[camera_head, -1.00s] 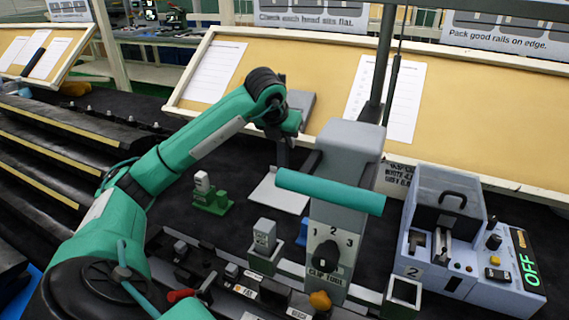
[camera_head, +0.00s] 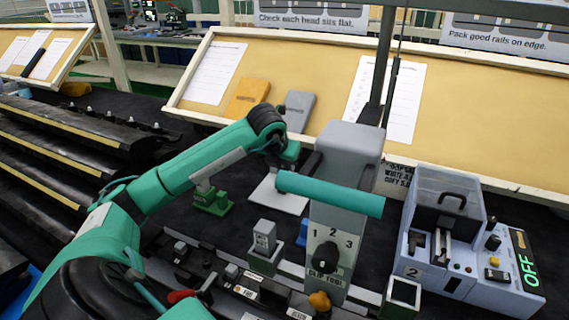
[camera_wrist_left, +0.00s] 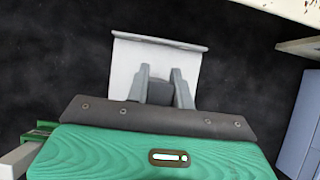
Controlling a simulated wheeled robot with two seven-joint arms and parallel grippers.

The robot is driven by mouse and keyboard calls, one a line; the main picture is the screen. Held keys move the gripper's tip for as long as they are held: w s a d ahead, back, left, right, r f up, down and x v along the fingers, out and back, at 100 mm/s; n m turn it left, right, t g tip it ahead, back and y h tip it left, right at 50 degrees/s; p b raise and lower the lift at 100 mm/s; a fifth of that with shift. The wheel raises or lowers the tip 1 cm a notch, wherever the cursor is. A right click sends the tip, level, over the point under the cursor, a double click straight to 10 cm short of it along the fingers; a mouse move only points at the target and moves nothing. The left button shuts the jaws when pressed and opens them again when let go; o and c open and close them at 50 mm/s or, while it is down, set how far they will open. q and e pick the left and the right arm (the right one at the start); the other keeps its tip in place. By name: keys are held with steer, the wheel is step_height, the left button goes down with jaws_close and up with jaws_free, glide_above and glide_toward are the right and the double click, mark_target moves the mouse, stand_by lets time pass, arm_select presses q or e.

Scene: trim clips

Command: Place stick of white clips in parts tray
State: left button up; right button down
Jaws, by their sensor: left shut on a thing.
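My left gripper (camera_wrist_left: 160,78) shows in the left wrist view, its two grey fingers closed around a dark grey piece (camera_wrist_left: 160,93). I cannot make out white clips on it. Beyond and below the fingers is a pale plate with a raised far lip (camera_wrist_left: 155,52), perhaps the parts tray. In the head view this plate (camera_head: 278,196) lies on the dark table, left of the grey machine column. There my left wrist (camera_head: 275,135) is above and behind the plate, and the fingertips are hidden. A label mentioning white clips (camera_head: 400,174) is partly hidden. My right gripper is not in view.
The grey column (camera_head: 342,185) with its teal bar (camera_head: 330,193) stands close to the right of my wrist. A green stand (camera_head: 212,202) is left of the plate. A grey machine reading OFF (camera_head: 455,240) stands at right. Dark rails (camera_head: 70,140) fill the left.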

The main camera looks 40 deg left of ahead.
arm_select(q)
steer(key=shift+f, duration=0.1)
steer(key=o, duration=1)
steer(key=shift+r, duration=0.25)
steer(key=v, duration=0.3)
steer(key=shift+s+r, duration=0.1)
steer(key=v, duration=0.8)
steer(key=shift+s+d+r+b, duration=0.1)
steer(key=shift+r+b, duration=0.1)
steer(key=shift+b, duration=0.15)
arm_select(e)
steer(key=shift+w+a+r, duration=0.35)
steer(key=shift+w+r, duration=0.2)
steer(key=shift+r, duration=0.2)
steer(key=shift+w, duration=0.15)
